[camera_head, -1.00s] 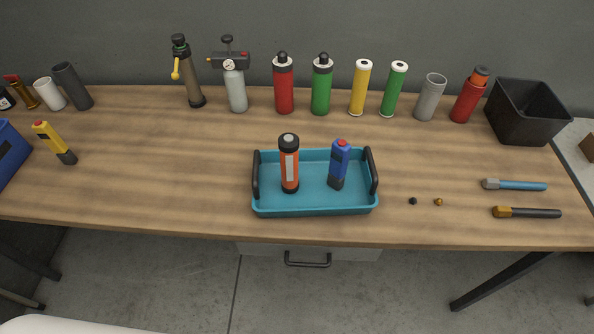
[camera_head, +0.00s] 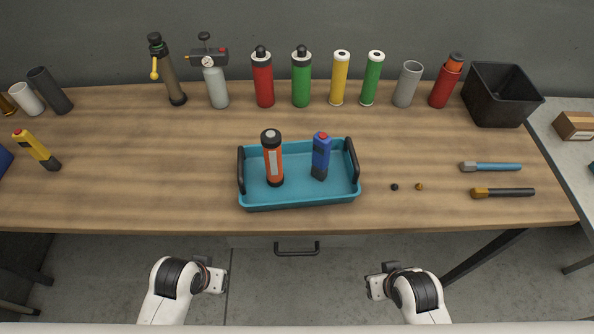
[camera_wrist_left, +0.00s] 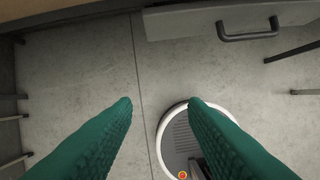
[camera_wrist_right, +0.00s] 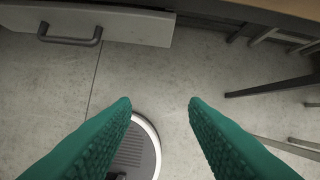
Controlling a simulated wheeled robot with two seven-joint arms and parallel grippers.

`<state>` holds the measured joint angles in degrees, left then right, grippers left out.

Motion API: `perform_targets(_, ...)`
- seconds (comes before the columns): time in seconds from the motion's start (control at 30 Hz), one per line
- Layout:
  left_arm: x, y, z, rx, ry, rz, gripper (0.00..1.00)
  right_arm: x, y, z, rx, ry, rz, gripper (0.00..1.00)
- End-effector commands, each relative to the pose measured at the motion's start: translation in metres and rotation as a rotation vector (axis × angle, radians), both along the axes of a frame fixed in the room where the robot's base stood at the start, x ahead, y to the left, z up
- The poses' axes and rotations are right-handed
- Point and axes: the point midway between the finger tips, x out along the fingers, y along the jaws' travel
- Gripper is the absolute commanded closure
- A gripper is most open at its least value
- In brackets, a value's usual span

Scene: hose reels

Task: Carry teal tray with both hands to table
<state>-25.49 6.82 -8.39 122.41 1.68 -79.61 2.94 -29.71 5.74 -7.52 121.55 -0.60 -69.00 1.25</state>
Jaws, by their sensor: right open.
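The teal tray (camera_head: 300,200) sits on the wooden workbench (camera_head: 120,190) near its front edge, with a dark upright handle at each short end. Inside it stand an orange cylinder with black ends (camera_head: 273,160) and a blue device with a red top (camera_head: 321,158). My left gripper (camera_head: 217,280) is in front of the bench, short of the tray; its green fingers are apart and empty in the left wrist view (camera_wrist_left: 160,103). My right gripper (camera_head: 375,286) is also in front of the bench, open and empty in the right wrist view (camera_wrist_right: 160,103).
Several cylinders and bottles, such as a red one (camera_head: 262,82), line the bench's back. A black bin (camera_head: 500,100) stands at back right. Two marker-like tools (camera_head: 490,167) and two small caps lie right of the tray. A drawer handle (camera_head: 297,250) juts below the bench edge. A side table (camera_head: 565,150) is at right.

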Motion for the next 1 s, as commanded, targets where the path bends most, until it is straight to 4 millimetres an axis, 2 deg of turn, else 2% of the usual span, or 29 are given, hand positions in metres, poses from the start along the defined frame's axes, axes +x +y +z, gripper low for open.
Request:
perform_targets(0.03, 0.013, -0.002, 0.028, -0.012, -0.028, 0.01, 0.61, 0.01, 0.001, 0.022, 0.012, -0.059, -0.012, 0.6)
perform_targets(0.1, 0.03, -0.007, 0.056, -0.036, -0.045, 0.032, 0.61, 0.028, 0.004, 0.043, 0.034, -0.16, -0.035, 0.6)
perform_targets(0.2, 0.052, -0.013, 0.079, -0.065, -0.058, 0.058, 0.61, 0.051, 0.007, 0.057, 0.063, -0.289, -0.062, 0.6)
perform_targets(0.37, 0.09, -0.021, 0.106, -0.105, -0.073, 0.099, 0.61, 0.086, 0.012, 0.07, 0.114, -0.486, -0.096, 0.6)
perform_targets(0.6, 0.163, -0.033, 0.154, -0.16, -0.094, 0.176, 0.61, 0.133, 0.025, 0.085, 0.222, -0.834, -0.131, 0.6)
perform_targets(0.7, 0.189, -0.036, 0.175, -0.178, -0.098, 0.209, 0.61, 0.143, 0.031, 0.091, 0.271, -0.967, -0.134, 0.6)
perform_targets(0.8, 0.206, -0.038, 0.19, -0.188, -0.099, 0.237, 0.61, 0.148, 0.036, 0.097, 0.31, -1.063, -0.135, 0.6)
perform_targets(1.0, 0.219, -0.04, 0.204, -0.198, -0.101, 0.258, 0.61, 0.15, 0.04, 0.103, 0.341, -1.143, -0.131, 0.6)
